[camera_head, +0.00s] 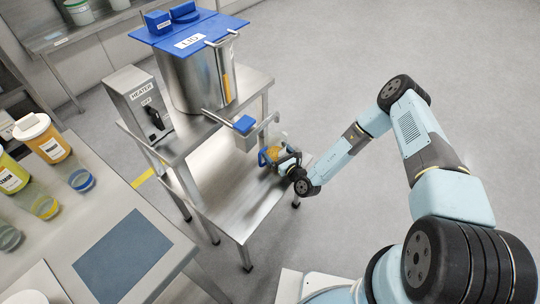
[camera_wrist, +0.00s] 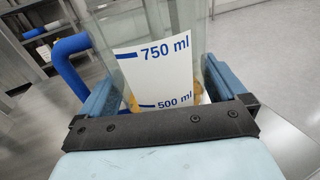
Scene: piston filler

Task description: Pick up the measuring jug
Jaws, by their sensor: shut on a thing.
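The measuring jug (camera_wrist: 160,70) is clear, with a white scale label marked 750 ml and 500 ml, and a blue handle (camera_wrist: 68,62) on its left side. In the wrist view it stands between the two blue jaws of my gripper (camera_wrist: 160,95), which is shut on it. Yellowish contents show low behind the label. In the head view the jug (camera_head: 272,154) is small, at the right end of the lower steel shelf below the filler's outlet, with my gripper (camera_head: 284,160) partly hiding it. Whether its base touches the shelf I cannot tell.
The steel tank (camera_head: 196,80) with a blue lid stands on the upper shelf beside the heater box (camera_head: 138,100). A blue-ended valve (camera_head: 244,124) juts out above the jug. The lower shelf (camera_head: 225,195) is otherwise bare. Coloured cups stand on the left table (camera_head: 120,200).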

